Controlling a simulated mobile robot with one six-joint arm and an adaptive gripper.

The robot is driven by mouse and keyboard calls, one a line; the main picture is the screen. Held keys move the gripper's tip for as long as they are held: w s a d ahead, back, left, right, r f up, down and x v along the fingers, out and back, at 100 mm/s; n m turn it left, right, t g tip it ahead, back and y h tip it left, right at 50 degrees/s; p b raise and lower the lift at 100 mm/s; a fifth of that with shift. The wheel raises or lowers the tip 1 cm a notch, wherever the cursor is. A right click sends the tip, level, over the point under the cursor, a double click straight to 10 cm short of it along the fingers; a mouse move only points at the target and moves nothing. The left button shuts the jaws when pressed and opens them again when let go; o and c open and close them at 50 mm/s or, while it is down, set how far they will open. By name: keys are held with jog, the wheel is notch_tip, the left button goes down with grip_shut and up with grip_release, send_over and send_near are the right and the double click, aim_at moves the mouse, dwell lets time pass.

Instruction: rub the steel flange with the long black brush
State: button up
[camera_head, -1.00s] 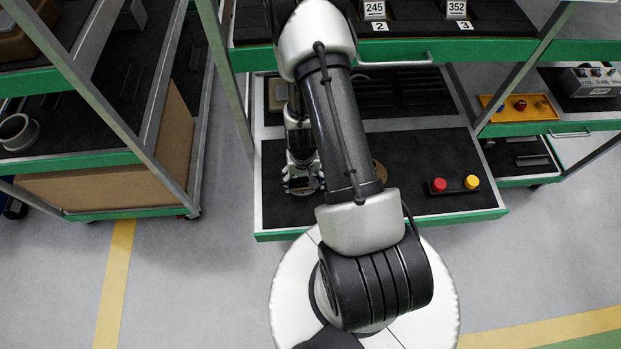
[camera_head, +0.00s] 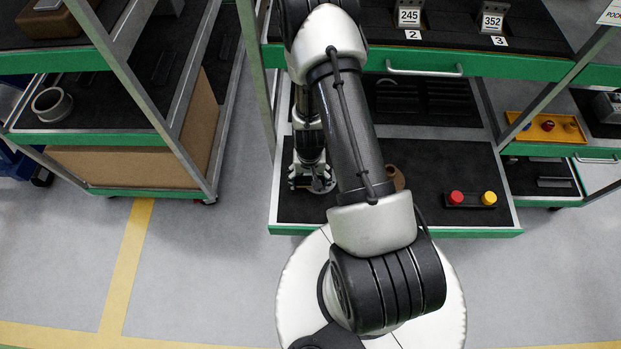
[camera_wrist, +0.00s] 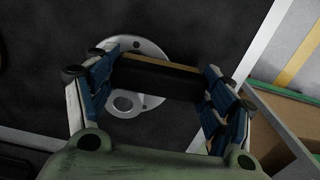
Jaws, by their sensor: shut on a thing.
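The steel flange (camera_wrist: 148,48) is a round grey metal piece with holes. It lies on the dark worktop, partly covered by the brush and a finger in the wrist view. It shows small beside my gripper in the head view (camera_head: 322,184). My gripper (camera_wrist: 160,85) is shut on the long black brush (camera_wrist: 165,80), a dark bar with a tan strip along one edge, held crosswise between the blue-padded fingers. The brush overlaps the flange in the wrist view; I cannot tell if they touch. In the head view my gripper (camera_head: 308,178) is over the worktop's left part.
The worktop has a green front edge (camera_head: 440,233). A red and yellow button box (camera_head: 470,199) stands to the right. A brown round piece (camera_head: 396,178) is half hidden behind my arm. Shelving with a grey ring (camera_head: 52,104) stands at left. Open floor lies in front.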

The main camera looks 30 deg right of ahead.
aim_at(310, 179)
jog(key=shift+r+p, duration=2.8)
jog(key=shift+r, duration=0.2)
notch_tip(310, 179, up, 3)
jog(key=p, duration=0.3)
